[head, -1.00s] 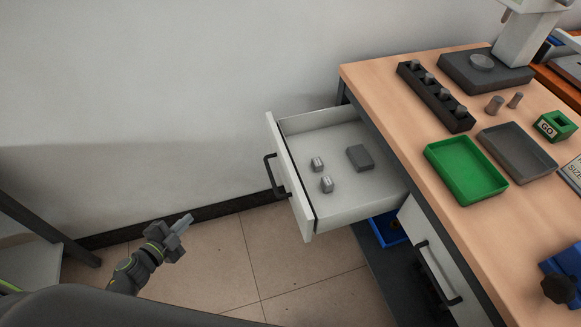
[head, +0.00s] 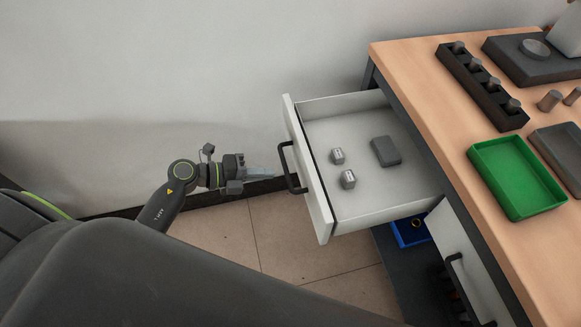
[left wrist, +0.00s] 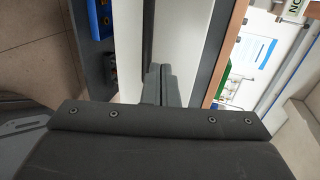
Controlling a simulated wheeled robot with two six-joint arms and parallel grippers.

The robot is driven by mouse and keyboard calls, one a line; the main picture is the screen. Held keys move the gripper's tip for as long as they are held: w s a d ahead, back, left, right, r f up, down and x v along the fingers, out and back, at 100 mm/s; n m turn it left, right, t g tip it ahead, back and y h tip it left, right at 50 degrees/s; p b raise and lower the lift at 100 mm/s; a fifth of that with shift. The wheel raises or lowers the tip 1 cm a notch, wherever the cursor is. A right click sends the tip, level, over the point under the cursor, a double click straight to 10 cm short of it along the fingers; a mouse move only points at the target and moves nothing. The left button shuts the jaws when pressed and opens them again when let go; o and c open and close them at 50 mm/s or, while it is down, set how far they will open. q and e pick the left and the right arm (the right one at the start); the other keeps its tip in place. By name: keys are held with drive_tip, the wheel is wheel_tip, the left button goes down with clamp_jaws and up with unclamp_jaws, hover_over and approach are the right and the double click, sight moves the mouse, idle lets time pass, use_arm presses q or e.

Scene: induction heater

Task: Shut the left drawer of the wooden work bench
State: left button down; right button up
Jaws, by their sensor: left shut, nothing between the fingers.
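The left drawer (head: 318,195) of the wooden work bench (head: 405,58) is pulled well out. It has a white front with a black bar handle (head: 291,168). Inside lie two small metal blocks (head: 348,179) and a dark grey block (head: 386,151). My left gripper (head: 268,173) is shut and empty, its fingertips just left of the handle and pointing at the drawer front. The left wrist view shows the shut fingers (left wrist: 161,84) in front of the white drawer front; whether they touch it I cannot tell. My right gripper is not in view.
A second drawer (head: 470,250) with a black handle sits at the lower right. A blue bin (head: 410,232) is on the shelf under the open drawer. A green tray (head: 515,178) and a black holder with pegs (head: 482,85) stand on the bench top. A wall is behind.

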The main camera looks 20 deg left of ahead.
sight(303, 169)
use_arm(q)
drive_tip(key=x, duration=0.4)
drive_tip(key=r+x, duration=0.1)
drive_tip(key=x, duration=0.1)
drive_tip(key=shift+p, duration=0.3)
drive_tip(key=shift+w+d+f, duration=0.1)
drive_tip(key=shift+w+d, duration=0.25)
drive_tip(key=shift+d, duration=0.15)
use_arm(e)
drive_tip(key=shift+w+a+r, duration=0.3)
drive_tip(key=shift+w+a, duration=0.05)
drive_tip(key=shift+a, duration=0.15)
use_arm(q)
drive_tip(key=shift+w, duration=0.1)
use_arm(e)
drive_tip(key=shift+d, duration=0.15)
